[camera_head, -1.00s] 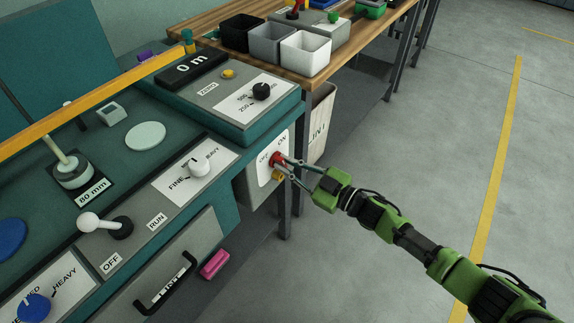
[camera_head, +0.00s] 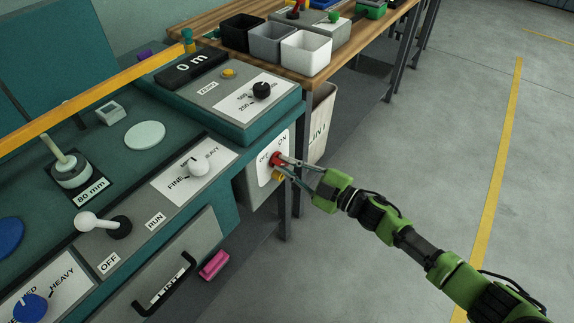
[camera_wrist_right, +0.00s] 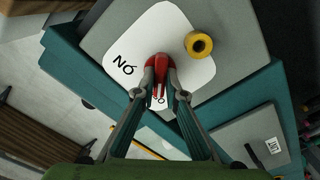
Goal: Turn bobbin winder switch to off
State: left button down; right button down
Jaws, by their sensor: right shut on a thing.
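The bobbin winder switch is a red knob (camera_head: 275,159) on a white plate (camera_head: 264,174) marked OFF and ON, on the grey side box of the machine. In the right wrist view the red knob (camera_wrist_right: 156,72) sits between my fingertips, with "NO" upside down at its left and other lettering partly hidden below it. My right gripper (camera_head: 281,167) is shut on the red knob; it also shows in the right wrist view (camera_wrist_right: 155,85). A yellow round part (camera_head: 278,176) is just below the knob. My left gripper is not in view.
The teal machine's top carries a white-ball lever (camera_head: 88,220) by OFF and RUN labels, a FINE/HEAVY knob (camera_head: 197,166) and a "0 m" counter (camera_head: 192,67). A wooden bench (camera_head: 205,22) with bins stands behind. The floor at right is clear.

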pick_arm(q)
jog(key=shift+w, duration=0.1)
pick_arm(e)
jog(key=c, duration=2.1)
grip_release()
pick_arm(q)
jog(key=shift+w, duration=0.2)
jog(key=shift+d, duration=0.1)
pick_arm(e)
jog(key=shift+d, duration=0.1)
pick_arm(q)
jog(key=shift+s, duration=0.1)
pick_arm(e)
jog(key=v, duration=1.2)
